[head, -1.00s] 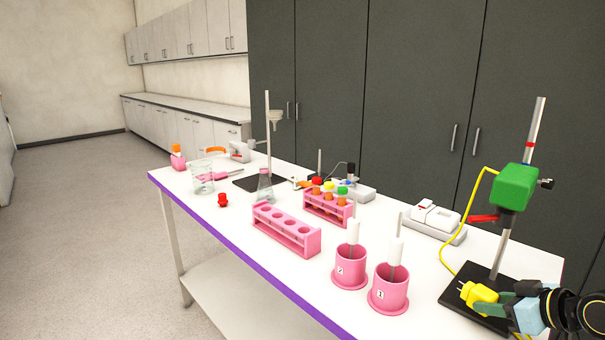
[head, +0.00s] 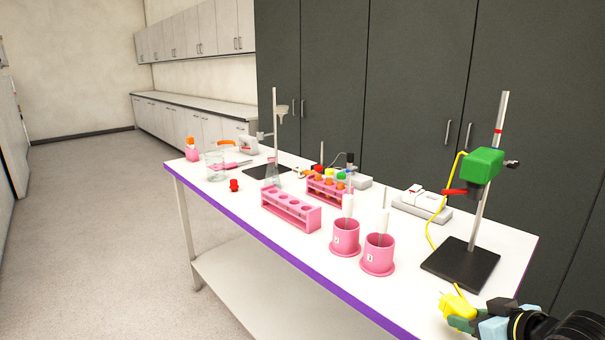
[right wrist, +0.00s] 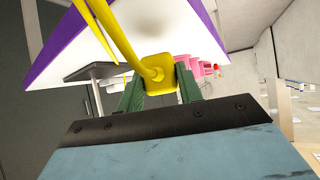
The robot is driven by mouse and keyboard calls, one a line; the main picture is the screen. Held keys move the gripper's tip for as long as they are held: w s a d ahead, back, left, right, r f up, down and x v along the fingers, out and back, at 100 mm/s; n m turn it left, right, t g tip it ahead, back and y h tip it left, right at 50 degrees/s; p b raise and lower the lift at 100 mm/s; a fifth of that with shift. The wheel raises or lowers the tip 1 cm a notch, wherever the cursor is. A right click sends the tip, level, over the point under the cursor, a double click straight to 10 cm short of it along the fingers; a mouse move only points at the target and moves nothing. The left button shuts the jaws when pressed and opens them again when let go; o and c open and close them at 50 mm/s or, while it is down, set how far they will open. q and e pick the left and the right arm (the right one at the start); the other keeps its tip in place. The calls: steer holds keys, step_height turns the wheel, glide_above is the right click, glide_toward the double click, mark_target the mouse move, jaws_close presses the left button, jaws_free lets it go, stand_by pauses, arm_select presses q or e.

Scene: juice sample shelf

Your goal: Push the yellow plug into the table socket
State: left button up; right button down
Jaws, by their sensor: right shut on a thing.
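The yellow plug (head: 455,306) is in my right gripper (head: 461,315), at the lower right of the head view, off the table's front right edge or just over it; I cannot tell which. In the right wrist view the plug (right wrist: 157,74) sits between the two green fingers of my right gripper (right wrist: 158,86), with its yellow cord running up toward the camera's top edge. The cord (head: 430,232) also hangs from the green device (head: 480,166) on the stand. The plug's prongs are hidden. No table socket can be made out for certain. My left gripper is not in view.
The stand's black base (head: 461,264) is behind the plug. Two pink cups (head: 345,238) stand to its left, with pink racks (head: 291,213) further left. A white device (head: 422,203) lies at the table's back. The white table (head: 400,294) is bare near the front right.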

steer(key=s+a+m+h, duration=0.2)
steer(key=s+a, duration=0.1)
steer(key=a, duration=1)
steer(key=shift+s+a+r+m+h, duration=0.2)
steer(key=shift+s+r+m+h, duration=0.1)
steer(key=shift+r+m, duration=0.15)
steer(key=shift+d+f, duration=0.1)
